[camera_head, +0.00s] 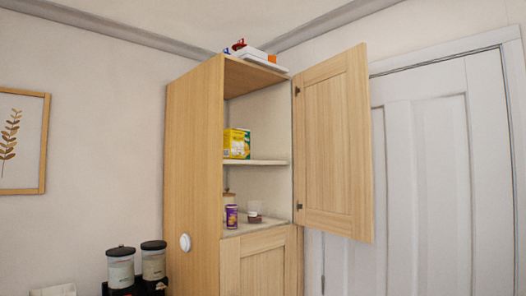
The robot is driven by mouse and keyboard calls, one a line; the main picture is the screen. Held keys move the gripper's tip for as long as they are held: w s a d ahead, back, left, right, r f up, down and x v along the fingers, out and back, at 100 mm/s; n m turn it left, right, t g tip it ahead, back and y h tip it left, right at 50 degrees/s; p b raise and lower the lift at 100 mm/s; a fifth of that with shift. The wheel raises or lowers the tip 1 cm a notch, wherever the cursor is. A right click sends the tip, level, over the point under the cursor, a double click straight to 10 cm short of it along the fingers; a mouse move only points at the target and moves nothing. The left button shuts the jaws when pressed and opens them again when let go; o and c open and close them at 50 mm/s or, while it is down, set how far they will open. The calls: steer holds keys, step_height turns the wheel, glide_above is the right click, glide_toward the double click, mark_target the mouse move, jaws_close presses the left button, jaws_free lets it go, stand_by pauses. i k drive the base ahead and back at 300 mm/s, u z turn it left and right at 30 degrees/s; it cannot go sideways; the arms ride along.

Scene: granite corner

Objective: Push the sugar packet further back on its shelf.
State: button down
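A yellow packet (237,143), the likely sugar packet, stands upright on the upper shelf (262,162) of a tall wooden cabinet (194,165). Its label is too small to read. It has an orange and green printed side on the right. It stands at the left of the shelf, close to the front, and the cabinet's side panel partly hides its left end. The cabinet door (334,142) is swung open to the right. My gripper is not in view.
Below stand a purple can (231,216), a small glass (254,211) and a partly hidden jar (228,199). The upper shelf's right part is clear. Boxes (258,54) lie on top of the cabinet. Two dispensers (153,262) stand left. A white door (440,170) is at right.

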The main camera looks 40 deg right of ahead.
mark_target(233, 139)
steer(key=k, duration=0.2)
steer(key=z, duration=1.15)
steer(key=i, duration=0.75)
